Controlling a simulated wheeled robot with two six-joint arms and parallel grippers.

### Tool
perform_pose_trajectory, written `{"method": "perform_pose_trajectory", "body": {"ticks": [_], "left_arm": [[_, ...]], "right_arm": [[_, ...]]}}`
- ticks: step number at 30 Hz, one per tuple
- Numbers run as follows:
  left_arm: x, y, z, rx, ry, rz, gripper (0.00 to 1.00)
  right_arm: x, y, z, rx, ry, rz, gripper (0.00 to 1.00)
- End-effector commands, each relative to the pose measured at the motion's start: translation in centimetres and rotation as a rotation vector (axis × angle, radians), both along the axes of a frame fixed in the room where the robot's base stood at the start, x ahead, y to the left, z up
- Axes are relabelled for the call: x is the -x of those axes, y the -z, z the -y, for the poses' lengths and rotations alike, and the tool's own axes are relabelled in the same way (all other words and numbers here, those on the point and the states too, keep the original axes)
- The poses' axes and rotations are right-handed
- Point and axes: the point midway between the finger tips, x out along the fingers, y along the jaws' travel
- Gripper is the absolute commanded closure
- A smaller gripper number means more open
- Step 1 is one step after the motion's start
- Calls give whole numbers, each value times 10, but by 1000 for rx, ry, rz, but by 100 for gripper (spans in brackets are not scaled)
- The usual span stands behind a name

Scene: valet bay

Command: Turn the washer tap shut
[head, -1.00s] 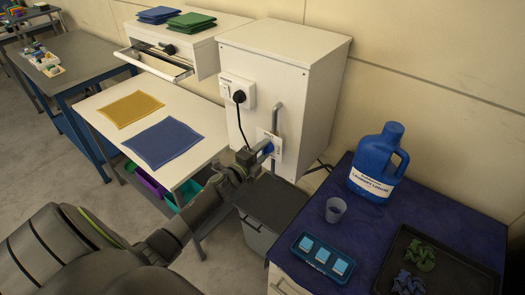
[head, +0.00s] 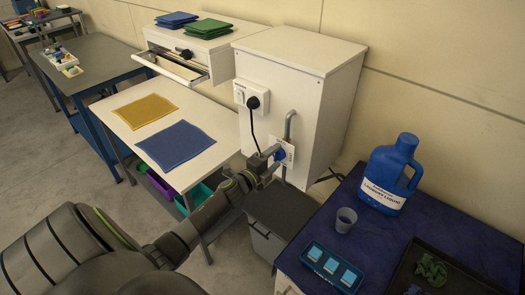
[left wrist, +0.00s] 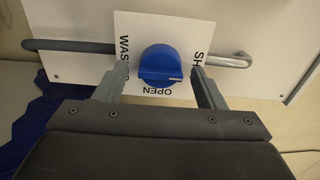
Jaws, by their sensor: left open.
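The washer tap is a round blue knob (head: 280,155) on a white label plate (head: 288,148) on the side of the white cabinet. In the left wrist view the knob (left wrist: 158,63) shows face on, with a white mark at the right end of its grip bar, on the side of the word beginning SH. OPEN is printed below it. My left gripper (head: 272,158) is at the tap. In the left wrist view its open fingers (left wrist: 159,78) stand on either side of the knob, with gaps showing. My right gripper is not in view.
A grey pipe (head: 290,125) runs behind the plate. A plug with a black cord (head: 252,103) is above left. A dark-lidded bin (head: 283,212) stands below. A blue laundry bottle (head: 390,175) and a cup (head: 345,220) stand on the counter at right.

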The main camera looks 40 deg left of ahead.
Motion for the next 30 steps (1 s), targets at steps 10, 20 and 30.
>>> {"method": "perform_pose_trajectory", "body": {"ticks": [10,20,30], "left_arm": [[54,4,-5,-2,0,-3,36],[109,6,-9,-2,1,-1,36],[137,7,-12,-4,0,0,36]], "right_arm": [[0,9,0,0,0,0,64],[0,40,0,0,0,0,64],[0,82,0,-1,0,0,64]]}}
